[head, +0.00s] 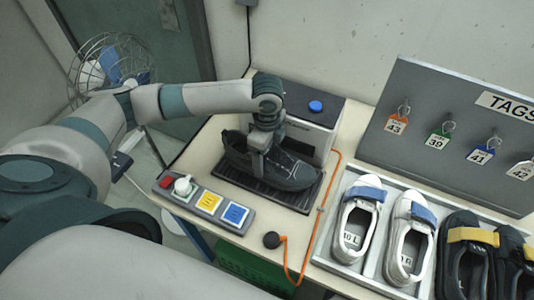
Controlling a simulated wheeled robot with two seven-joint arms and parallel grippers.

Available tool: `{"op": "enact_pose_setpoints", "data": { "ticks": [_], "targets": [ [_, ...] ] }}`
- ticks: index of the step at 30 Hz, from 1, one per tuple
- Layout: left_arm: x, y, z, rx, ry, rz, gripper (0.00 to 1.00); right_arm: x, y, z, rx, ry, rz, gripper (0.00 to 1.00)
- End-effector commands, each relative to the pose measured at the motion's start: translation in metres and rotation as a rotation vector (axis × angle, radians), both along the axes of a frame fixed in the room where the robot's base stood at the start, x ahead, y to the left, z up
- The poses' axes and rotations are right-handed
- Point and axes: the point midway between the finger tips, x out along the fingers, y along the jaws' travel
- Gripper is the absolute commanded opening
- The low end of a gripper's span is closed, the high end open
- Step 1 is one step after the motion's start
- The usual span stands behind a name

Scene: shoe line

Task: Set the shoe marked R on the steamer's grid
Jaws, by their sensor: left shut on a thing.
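My left gripper (262,150) is shut on a dark shoe (289,172). The shoe is at the steamer's grid (247,184), lengthwise along it, with its toe toward the right. I cannot tell whether its sole touches the grid or is slightly above it. No mark on this shoe is readable. The steamer (312,108) is a box with a dark top and a blue button, standing behind the grid. My right gripper is not in view.
A tray (341,255) at right holds white shoes (410,240) with blue straps and dark shoes (463,262) with yellow straps. A tag board (440,135) stands behind it. A button panel (205,203) and an orange cable (318,215) lie near the grid. A wire fan (110,65) stands at left.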

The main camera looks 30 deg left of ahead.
Motion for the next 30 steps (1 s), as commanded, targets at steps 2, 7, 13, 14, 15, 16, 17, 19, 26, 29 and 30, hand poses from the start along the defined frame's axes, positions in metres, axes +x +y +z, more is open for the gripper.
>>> {"op": "enact_pose_setpoints", "data": {
  "ticks": [2,7,13,14,15,16,17,19,26,29,30],
  "targets": [
    [0.0,0.0,0.001,-0.001,-0.001,0.0,0.39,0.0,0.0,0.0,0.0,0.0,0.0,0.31],
    [0.0,0.0,0.001,0.0,-0.001,0.0,0.96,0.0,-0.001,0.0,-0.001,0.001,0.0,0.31],
    [0.0,0.0,0.0,0.0,0.0,0.0,0.96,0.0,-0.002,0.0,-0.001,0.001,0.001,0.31],
    [0.0,0.0,0.0,0.0,0.001,0.0,0.96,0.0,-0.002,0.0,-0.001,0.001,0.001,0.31],
    [0.0,0.0,0.0,0.0,0.001,0.0,0.96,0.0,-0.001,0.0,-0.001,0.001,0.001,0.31],
    [0.0,0.0,0.0,0.0,0.001,0.0,0.96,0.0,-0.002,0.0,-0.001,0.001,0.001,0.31],
    [0.0,0.0,0.0,0.0,0.001,0.0,0.96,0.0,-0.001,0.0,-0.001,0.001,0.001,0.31],
    [0.0,0.0,0.002,0.0,0.0,0.0,0.96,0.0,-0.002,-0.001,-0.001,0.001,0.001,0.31],
    [0.001,0.0,0.019,-0.001,-0.002,-0.001,0.96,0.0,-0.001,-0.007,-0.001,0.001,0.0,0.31],
    [0.001,0.0,0.033,-0.001,-0.003,-0.001,0.96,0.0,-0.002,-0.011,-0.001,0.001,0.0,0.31],
    [0.001,0.0,0.04,-0.002,-0.004,-0.001,0.96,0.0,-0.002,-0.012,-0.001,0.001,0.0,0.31]
  ]
}}
